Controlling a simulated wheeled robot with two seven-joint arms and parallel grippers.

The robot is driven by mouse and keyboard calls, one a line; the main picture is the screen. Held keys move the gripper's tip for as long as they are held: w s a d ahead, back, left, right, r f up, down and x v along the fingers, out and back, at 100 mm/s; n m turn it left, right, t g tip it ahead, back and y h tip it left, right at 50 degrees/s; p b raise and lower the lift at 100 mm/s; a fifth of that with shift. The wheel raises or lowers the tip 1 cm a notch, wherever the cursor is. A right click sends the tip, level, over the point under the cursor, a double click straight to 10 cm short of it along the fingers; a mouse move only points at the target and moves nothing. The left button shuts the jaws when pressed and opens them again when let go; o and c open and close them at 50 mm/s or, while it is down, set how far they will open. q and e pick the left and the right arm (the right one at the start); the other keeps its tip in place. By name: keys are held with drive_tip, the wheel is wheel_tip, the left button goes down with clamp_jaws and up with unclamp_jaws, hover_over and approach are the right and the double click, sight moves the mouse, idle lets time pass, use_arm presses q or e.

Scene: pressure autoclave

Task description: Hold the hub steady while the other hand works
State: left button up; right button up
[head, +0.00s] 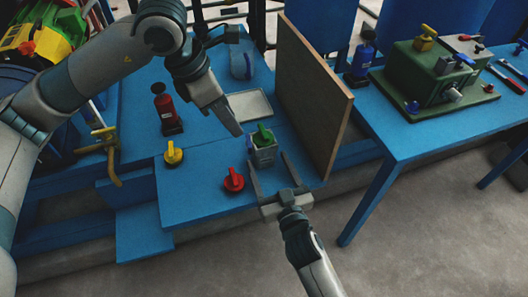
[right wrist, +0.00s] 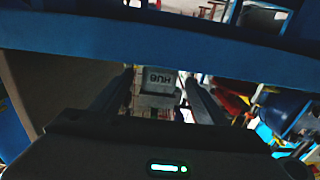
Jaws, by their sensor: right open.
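The hub (head: 263,154) is a small grey block with a green handle (head: 263,134) on top, standing on the blue bench. Its face marked HUB shows in the right wrist view (right wrist: 172,78), upside down, between my finger tips in the picture. My right gripper (head: 268,161) is open and empty, with its fingers pointing at the hub's near side; whether they touch it I cannot tell. My left gripper (head: 238,132) comes down from above, its tip just left of the hub. Its jaws overlap in this view, so their opening is unclear.
A red knob (head: 233,181) and a yellow knob (head: 172,154) sit left of the hub. A tall brown board (head: 318,100) stands close on its right. A pale tray (head: 250,104) and a red bottle (head: 165,108) are behind. A green machine (head: 405,72) stands on another table.

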sight(267, 159)
drive_tip(key=shift+x, duration=2.4)
drive_tip(key=c, duration=1.4)
use_arm(q)
drive_tip(key=shift+d, duration=0.1)
clamp_jaws()
use_arm(e)
drive_tip(key=shift+c, duration=0.3)
use_arm(q)
drive_tip(key=s+d+r+m+y, duration=0.1)
drive_tip(key=d+r+m+y, duration=0.1)
drive_tip(key=d+m, duration=0.3)
drive_tip(key=s+d+r+m+t+y, duration=0.1)
drive_tip(key=s+d+r+m+y, duration=0.1)
drive_tip(key=d+m+y, duration=0.2)
drive_tip(key=s+d+r+m+t+y, duration=0.1)
drive_tip(key=d+m+y, duration=0.3)
drive_tip(key=d+m, duration=0.4)
drive_tip(key=s+r+m, duration=0.1)
drive_tip(key=m, duration=0.1)
drive_tip(key=shift+d+r+m, duration=0.2)
drive_tip(key=shift+r+m, duration=0.2)
